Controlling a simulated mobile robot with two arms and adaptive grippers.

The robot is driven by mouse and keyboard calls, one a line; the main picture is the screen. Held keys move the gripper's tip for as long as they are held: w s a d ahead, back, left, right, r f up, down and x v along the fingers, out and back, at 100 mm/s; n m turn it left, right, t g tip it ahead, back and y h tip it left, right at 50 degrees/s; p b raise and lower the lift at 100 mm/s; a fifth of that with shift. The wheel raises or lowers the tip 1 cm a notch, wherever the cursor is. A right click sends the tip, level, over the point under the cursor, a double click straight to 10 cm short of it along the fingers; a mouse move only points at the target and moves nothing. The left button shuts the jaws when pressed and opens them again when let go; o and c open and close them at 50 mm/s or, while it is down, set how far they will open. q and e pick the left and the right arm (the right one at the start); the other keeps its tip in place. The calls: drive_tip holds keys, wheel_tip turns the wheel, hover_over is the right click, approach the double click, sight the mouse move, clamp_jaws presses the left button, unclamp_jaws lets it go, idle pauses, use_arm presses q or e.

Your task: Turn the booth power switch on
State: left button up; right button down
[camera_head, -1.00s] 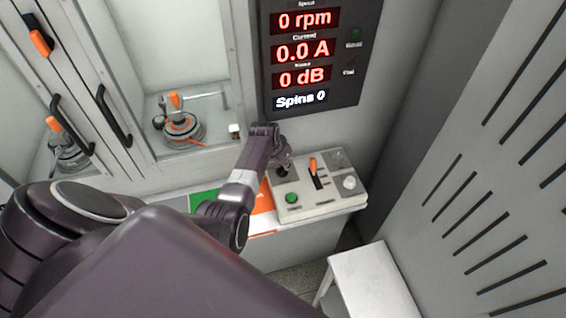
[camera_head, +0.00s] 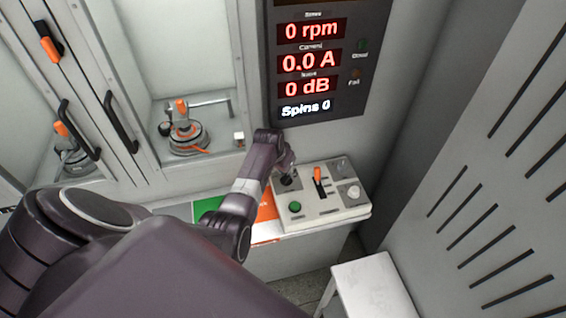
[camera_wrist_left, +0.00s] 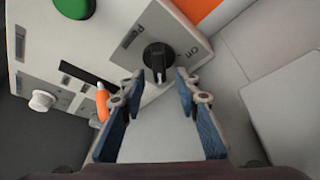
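The power switch is a black rotary knob (camera_wrist_left: 158,57) on the pale control console (camera_wrist_left: 190,25) in the left wrist view; its pointer lies along the picture's vertical. In the head view the knob (camera_head: 289,182) is at the console's far left corner, partly behind my gripper. My left gripper (camera_wrist_left: 160,82) is open, with its blue-padded fingers apart and the knob between and just beyond the tips. I cannot tell whether a finger touches it. In the head view the left gripper (camera_head: 288,166) is over the knob. My right gripper is not in view.
The console also bears an orange-tipped lever (camera_head: 318,177), a green button (camera_head: 295,207) and a white knob (camera_head: 353,192). The display panel (camera_head: 310,60) behind reads 0 rpm, 0.0 A, 0 dB. A glazed booth with a motor (camera_head: 187,136) is left; a white stool (camera_head: 370,285) is in front.

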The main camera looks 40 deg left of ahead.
use_arm(q)
drive_tip(key=v, duration=1.1)
drive_tip(key=shift+a, duration=0.1)
drive_tip(key=s+d+m, duration=0.1)
drive_tip(key=s+d, duration=0.5)
drive_tip(key=s, duration=0.4)
drive_tip(key=s+d+r+m, duration=0.1)
drive_tip(key=s+d, duration=0.5)
drive_tip(key=s, duration=0.3)
drive_tip(key=s+d+m, duration=0.1)
drive_tip(key=s+d, duration=0.4)
drive_tip(key=s, duration=0.5)
wheel_tip(320, 180, down, 33)
drive_tip(key=s+g+b, duration=0.2)
drive_tip(key=s+b, duration=0.1)
drive_tip(key=b, duration=0.3)
drive_tip(key=s+a+f+g+b, duration=0.1)
drive_tip(key=s+f+b, duration=0.4)
drive_tip(key=s+f, duration=1.1)
wheel_tip(320, 180, down, 4)
drive_tip(key=shift+s+a+f, duration=0.2)
drive_tip(key=shift+s+a, duration=0.05)
drive_tip(key=shift+a, duration=0.5)
